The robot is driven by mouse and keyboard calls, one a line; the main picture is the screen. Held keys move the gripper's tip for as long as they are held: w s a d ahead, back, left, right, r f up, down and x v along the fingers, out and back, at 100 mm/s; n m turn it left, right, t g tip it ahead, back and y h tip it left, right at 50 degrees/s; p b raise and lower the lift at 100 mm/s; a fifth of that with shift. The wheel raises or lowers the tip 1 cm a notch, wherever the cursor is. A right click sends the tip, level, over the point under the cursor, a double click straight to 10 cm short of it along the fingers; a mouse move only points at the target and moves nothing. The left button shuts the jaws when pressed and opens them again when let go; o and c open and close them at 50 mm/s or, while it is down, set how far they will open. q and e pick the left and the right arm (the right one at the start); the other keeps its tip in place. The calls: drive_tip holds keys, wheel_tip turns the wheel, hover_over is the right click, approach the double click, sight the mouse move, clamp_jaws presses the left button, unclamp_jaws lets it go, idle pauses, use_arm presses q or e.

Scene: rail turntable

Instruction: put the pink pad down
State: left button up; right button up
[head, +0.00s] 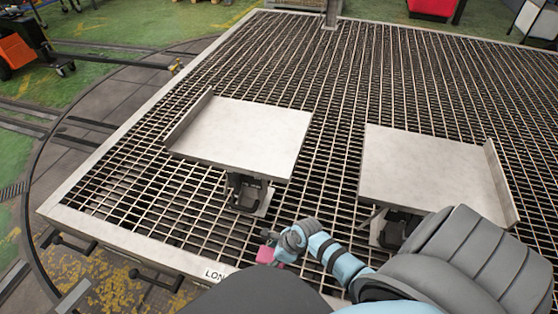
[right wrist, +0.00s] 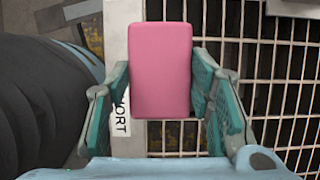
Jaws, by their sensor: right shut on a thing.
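The pink pad (right wrist: 161,70) is a rounded pink block. In the right wrist view it stands between the two teal fingers of my right gripper (right wrist: 161,110), which is shut on it. In the head view the pad (head: 265,255) shows as a small pink patch at the tip of my right gripper (head: 268,245), low in the middle, over the front edge of the grating. I cannot tell whether the pad touches anything below it. My left gripper is not in view.
A grey metal grating (head: 330,90) with a pale frame (head: 130,240) fills the floor. Two pale plates on stands, left (head: 245,135) and right (head: 430,170), stand on it beyond my right gripper. Part of a printed label (right wrist: 122,115) shows on the frame beside the pad.

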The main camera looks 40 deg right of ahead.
drive_tip(key=b, duration=0.2)
hover_over(274, 272)
wheel_tip(274, 272, down, 5)
drive_tip(key=shift+r, duration=0.2)
wheel_tip(274, 272, down, 2)
drive_tip(key=shift+w+f+b, duration=0.1)
drive_tip(key=shift+f+b, duration=0.1)
drive_tip(key=shift+b, duration=0.3)
wheel_tip(274, 272, down, 4)
drive_tip(key=b, duration=0.3)
drive_tip(key=shift+r, duration=0.15)
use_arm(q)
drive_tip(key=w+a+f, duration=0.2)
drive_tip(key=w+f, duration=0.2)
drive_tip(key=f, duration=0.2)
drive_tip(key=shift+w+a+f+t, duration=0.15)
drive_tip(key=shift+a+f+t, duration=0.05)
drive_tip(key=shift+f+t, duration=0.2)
use_arm(e)
drive_tip(key=o, duration=1.2)
drive_tip(key=shift+f, duration=0.2)
drive_tip(key=shift+c, duration=0.2)
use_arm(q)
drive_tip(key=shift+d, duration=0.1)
use_arm(e)
drive_tip(key=shift+r, duration=0.1)
